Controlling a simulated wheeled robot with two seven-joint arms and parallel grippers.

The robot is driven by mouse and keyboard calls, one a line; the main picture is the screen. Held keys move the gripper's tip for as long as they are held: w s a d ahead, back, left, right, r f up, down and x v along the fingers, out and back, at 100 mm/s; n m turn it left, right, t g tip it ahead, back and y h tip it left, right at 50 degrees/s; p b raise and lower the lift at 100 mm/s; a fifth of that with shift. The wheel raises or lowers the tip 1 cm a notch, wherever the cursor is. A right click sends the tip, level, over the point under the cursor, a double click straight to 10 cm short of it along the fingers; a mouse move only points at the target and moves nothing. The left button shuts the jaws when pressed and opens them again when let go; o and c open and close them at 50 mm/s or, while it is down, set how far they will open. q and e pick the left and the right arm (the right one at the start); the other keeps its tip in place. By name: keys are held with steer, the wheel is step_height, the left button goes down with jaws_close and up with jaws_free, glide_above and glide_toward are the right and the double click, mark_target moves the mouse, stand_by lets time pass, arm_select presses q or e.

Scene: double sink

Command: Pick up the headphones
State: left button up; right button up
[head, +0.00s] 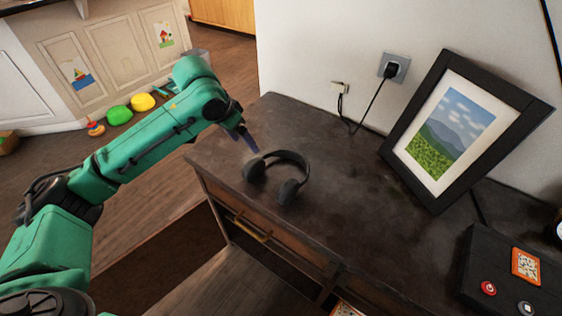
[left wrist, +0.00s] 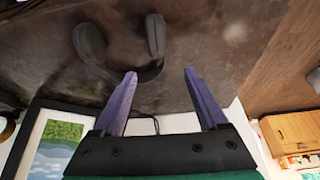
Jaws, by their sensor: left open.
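Black headphones (head: 291,160) lie on the dark desktop (head: 330,215) near its left end, with two ear cups and a curved band. They also show upside down in the left wrist view (left wrist: 155,38), beyond the fingers and left of the gap between them. My left gripper (head: 248,140) is over the left end of the desk, just behind and left of the headphones. In the left wrist view its two purple fingers (left wrist: 160,85) are spread apart with nothing between them. One finger overlaps the band in that picture; I cannot tell whether they touch. My right gripper is not in view.
A framed landscape picture (head: 465,130) leans at the back right of the desk. A black box with buttons (head: 505,285) stands at the front right. A plug and cord (head: 378,95) hang from the wall socket. The middle of the desktop is clear.

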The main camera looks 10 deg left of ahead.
mark_target(255, 159)
arm_select(q)
steer(key=f, duration=0.2)
steer(key=d+f, duration=0.1)
steer(key=f, duration=0.3)
steer(key=shift+w+d+f, duration=0.1)
steer(key=shift+w+d, duration=0.05)
steer(key=shift+w, duration=0.15)
steer(key=x, duration=0.5)
steer(key=shift+w+f, duration=0.3)
steer(key=shift+w, duration=0.15)
steer(key=shift+w+f, duration=0.2)
steer(key=shift+f, duration=0.25)
jaws_close()
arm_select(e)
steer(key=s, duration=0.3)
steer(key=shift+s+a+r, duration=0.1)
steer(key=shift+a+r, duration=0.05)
